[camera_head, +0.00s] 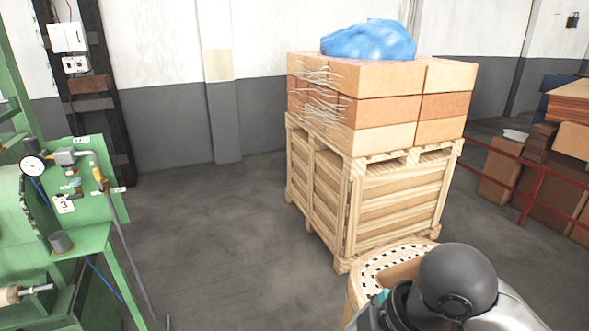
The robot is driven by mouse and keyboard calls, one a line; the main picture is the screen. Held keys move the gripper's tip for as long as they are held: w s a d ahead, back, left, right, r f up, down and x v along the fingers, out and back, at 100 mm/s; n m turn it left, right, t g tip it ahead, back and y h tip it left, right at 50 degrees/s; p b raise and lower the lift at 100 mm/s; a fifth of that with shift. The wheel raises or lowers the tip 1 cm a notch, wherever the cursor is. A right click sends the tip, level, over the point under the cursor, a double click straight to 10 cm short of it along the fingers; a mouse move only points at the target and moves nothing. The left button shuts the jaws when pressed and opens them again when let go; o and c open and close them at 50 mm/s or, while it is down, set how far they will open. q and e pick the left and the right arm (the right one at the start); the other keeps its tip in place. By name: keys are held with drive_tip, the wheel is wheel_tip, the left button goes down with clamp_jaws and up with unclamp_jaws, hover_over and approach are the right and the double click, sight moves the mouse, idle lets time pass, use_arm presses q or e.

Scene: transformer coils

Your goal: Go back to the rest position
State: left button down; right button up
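No gripper of mine shows clearly. A dark rounded joint of my own arm with a light grey link stands at the bottom right and hides whatever is below it. Behind and partly beneath it, a round wooden-looking piece (381,262) with a pale top and a ring of dark marks shows at the bottom edge. Whether my arm touches it I cannot tell. My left arm is not in view.
A wooden crate (400,205) bears stacked cardboard boxes (380,105) and a blue bag (368,40). A green machine (85,205) with a gauge (33,166) stands left. A red railing (535,185) and more boxes (555,195) are right. The grey floor (220,245) between is clear.

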wheel_tip(320, 180, down, 7)
drive_tip(key=s+m+t, duration=0.2)
drive_tip(key=m, duration=0.6)
drive_tip(key=s+d+f+m+h, duration=0.3)
drive_tip(key=s+d+f+m, duration=0.4)
drive_tip(key=s, duration=0.1)
wheel_tip(320, 180, down, 31)
drive_tip(key=s+g+b, duration=0.2)
drive_tip(key=b, duration=0.8)
use_arm(q)
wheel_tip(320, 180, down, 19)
drive_tip(key=b, duration=0.9)
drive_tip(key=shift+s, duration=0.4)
use_arm(e)
drive_tip(key=s+d+f, duration=0.1)
drive_tip(key=s+f, duration=0.7)
drive_tip(key=f, duration=0.3)
drive_tip(key=s+d+f+g, duration=0.1)
drive_tip(key=s+d+f, duration=0.1)
drive_tip(key=s+f, duration=0.5)
wheel_tip(320, 180, down, 6)
drive_tip(key=shift+s+r, duration=0.2)
drive_tip(key=shift+s, duration=0.15)
